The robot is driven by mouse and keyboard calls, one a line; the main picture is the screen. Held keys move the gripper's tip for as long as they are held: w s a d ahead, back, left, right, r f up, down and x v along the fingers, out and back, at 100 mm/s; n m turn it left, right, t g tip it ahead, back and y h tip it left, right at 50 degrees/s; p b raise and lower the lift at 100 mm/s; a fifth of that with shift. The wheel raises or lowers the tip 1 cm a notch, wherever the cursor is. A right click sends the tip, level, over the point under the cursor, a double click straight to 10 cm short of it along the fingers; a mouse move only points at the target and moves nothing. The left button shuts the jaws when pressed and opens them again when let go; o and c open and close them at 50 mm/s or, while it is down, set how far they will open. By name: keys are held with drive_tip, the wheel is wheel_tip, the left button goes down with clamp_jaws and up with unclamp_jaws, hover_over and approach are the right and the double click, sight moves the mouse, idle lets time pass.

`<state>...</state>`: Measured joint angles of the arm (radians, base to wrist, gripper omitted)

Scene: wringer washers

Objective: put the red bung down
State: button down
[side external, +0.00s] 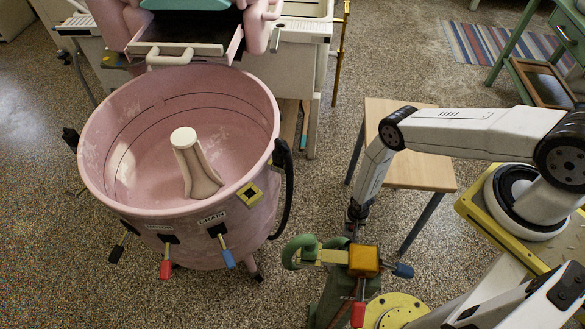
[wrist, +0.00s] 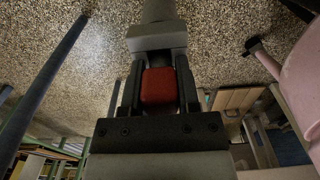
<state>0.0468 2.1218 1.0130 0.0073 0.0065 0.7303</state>
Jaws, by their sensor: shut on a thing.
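My gripper (wrist: 159,72) is shut on the red bung (wrist: 158,90), which shows as a rounded red block between the two dark fingers in the wrist view. A grey block-shaped part (wrist: 157,38) lies just beyond the fingertips; I cannot tell whether the bung touches it. In the side external view my gripper (side external: 356,212) points down behind the green fixture with the orange block (side external: 364,261). The bung cannot be made out in that view.
The pink washer tub (side external: 255,120), with a pale agitator (side external: 196,165) inside and coloured levers on its front, stands left of my gripper. A wooden-topped stool (side external: 425,172) is just behind it. A red lever (side external: 358,312) and blue lever (side external: 403,270) stick out of the fixture.

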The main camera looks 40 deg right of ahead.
drive_tip(key=shift+s+f, duration=0.1)
drive_tip(key=shift+f, duration=0.4)
drive_tip(key=shift+c, duration=1.6)
unclamp_jaws()
drive_tip(key=shift+r, duration=0.25)
drive_tip(key=shift+r, duration=6.35)
